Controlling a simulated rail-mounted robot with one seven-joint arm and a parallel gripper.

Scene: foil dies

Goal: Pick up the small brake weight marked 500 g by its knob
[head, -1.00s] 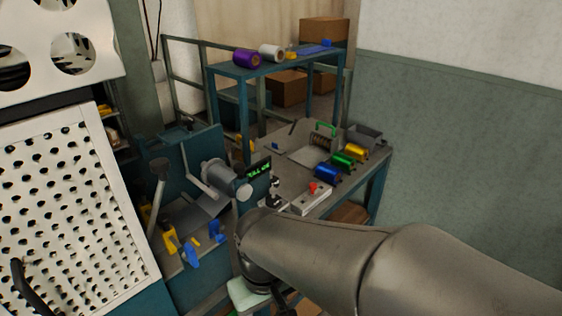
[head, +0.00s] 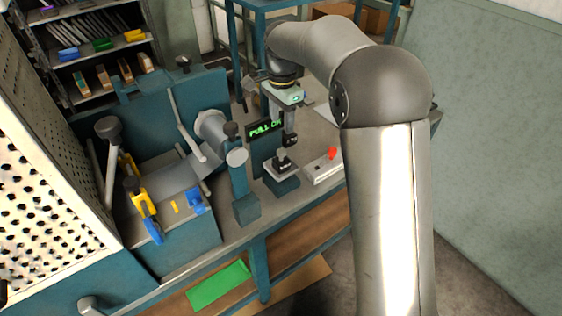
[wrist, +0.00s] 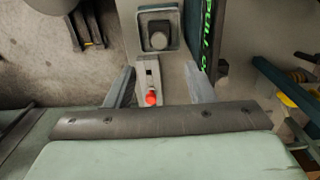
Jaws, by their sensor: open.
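A small weight with a dark knob (head: 281,155) stands on a square plate on a teal stand, near the front edge of the machine bench. In the wrist view the knob (wrist: 158,40) shows from above, upright, beyond my fingertips. No 500 g marking is readable. My gripper (wrist: 160,70) is open and empty, its two fingers apart. In the head view my gripper (head: 290,138) hangs above and slightly right of the knob, apart from it as far as I can tell.
A pale box (head: 322,168) with a red button stands right of the weight; the button (wrist: 152,98) also shows between my fingers. A green-lettered display (head: 265,130) is close behind. The machine's roller and crank (head: 212,130) are at left, with blue and yellow clamps (head: 143,205).

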